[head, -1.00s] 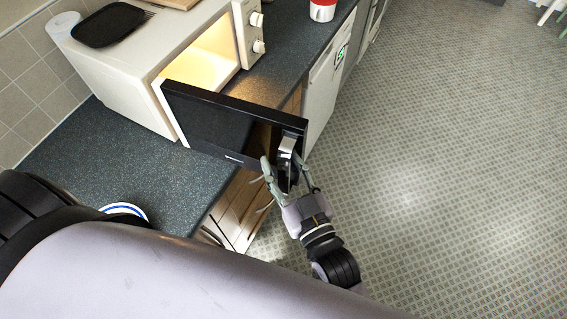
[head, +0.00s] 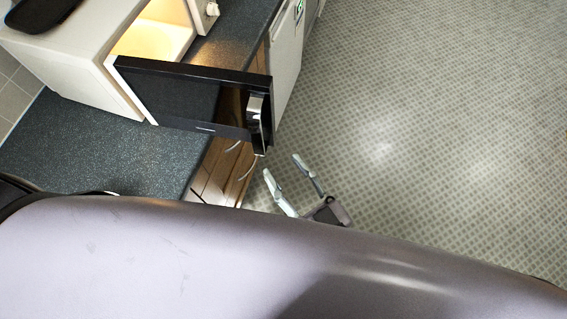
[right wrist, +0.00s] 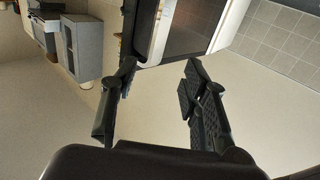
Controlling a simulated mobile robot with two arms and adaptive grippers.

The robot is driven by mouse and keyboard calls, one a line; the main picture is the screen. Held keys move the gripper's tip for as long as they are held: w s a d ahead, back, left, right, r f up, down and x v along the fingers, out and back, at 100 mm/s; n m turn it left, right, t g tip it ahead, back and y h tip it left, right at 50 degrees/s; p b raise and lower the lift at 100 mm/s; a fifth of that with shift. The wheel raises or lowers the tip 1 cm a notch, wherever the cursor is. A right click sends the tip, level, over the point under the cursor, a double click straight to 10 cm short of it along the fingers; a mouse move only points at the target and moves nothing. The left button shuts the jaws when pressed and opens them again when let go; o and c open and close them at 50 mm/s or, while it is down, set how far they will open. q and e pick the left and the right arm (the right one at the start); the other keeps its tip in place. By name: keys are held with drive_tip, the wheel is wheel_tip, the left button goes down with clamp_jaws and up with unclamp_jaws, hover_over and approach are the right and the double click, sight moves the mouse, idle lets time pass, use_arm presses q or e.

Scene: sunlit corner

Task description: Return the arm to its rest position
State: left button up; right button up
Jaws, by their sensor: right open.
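My right gripper (head: 284,172) is open and empty in the head view, over the floor just below the microwave door. Its two fingers are spread apart and clear of the door handle (head: 256,112). The black microwave door (head: 180,98) stands wide open, reaching past the counter edge. In the right wrist view the two dark fingers (right wrist: 155,98) are apart with nothing between them. My left gripper is not in view.
The white microwave (head: 85,60) stands on the dark speckled counter (head: 90,155), its inside lit. A black tray (head: 40,12) lies on top of it. Wooden drawers (head: 222,165) are under the counter. The tiled floor (head: 430,130) to the right is clear.

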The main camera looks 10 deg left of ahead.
idle(0.4)
drive_tip(key=d+f+m+g+h+b, duration=0.1)
drive_tip(key=d+f+g+h+b, duration=0.3)
drive_tip(key=f, duration=1)
drive_tip(key=d+f+m+t+h, duration=0.15)
drive_tip(key=d+f, duration=0.45)
drive_tip(key=f, duration=0.8)
drive_tip(key=d+f+g+h+b, duration=0.1)
drive_tip(key=d+f+g+h, duration=0.3)
drive_tip(key=f, duration=1)
drive_tip(key=s+d+f+m+g+h+b, duration=0.1)
drive_tip(key=s+d+f+m+g+b, duration=0.1)
drive_tip(key=s+d+f, duration=0.4)
drive_tip(key=s+d+f+m+g+h+b, duration=0.2)
drive_tip(key=s+d+f, duration=0.5)
drive_tip(key=s+f, duration=0.6)
wheel_tip(320, 180, down, 2)
drive_tip(key=shift+f+g, duration=0.15)
drive_tip(key=shift+g, duration=0.5)
